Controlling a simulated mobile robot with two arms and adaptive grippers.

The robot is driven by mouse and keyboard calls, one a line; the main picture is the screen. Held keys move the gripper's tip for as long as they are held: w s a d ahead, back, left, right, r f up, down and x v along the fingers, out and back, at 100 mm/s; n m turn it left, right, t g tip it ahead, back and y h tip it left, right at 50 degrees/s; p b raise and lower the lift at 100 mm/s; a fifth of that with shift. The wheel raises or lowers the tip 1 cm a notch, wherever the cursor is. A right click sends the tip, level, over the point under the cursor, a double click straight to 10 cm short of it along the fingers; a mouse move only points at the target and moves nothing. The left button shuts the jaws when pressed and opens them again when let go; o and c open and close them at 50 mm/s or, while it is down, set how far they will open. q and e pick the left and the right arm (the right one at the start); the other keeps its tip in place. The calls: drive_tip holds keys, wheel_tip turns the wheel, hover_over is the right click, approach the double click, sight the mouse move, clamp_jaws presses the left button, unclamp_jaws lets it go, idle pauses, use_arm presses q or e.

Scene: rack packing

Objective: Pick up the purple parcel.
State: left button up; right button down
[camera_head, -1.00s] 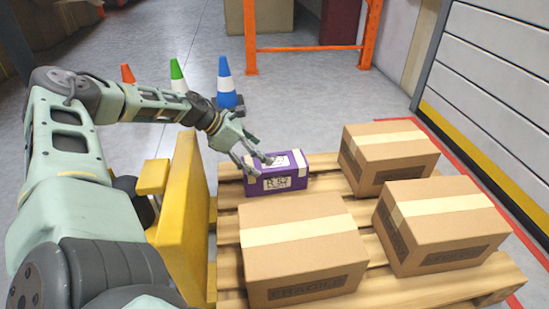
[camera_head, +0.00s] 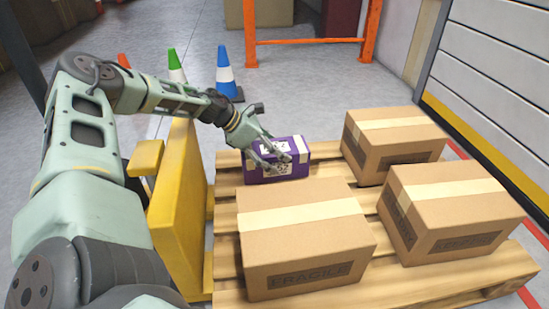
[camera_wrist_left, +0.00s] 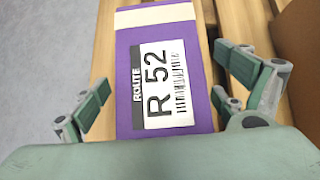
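The purple parcel (camera_head: 298,165) lies on the wooden pallet (camera_head: 228,250) at its far left corner. It has cream tape and white labels. In the left wrist view the parcel (camera_wrist_left: 195,90) fills the middle, with a label reading "ROUTE R 52". My left gripper (camera_head: 270,162) is over the parcel. In the wrist view the open fingers (camera_wrist_left: 170,95) stand on either side of the parcel, with a gap visible to the left finger; contact on the right is unclear. The parcel's lower end is hidden behind the gripper body. My right gripper is not in view.
Three brown cardboard boxes share the pallet: one in front (camera_head: 305,245), one at the right (camera_head: 450,215) and one at the back (camera_head: 395,145). A yellow frame (camera_head: 180,215) stands at the pallet's left edge. Cones, including a blue one (camera_head: 224,75), stand on the floor behind.

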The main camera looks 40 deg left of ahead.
use_arm(q)
drive_tip(key=c, duration=1.6)
drive_tip(key=shift+r, duration=0.15)
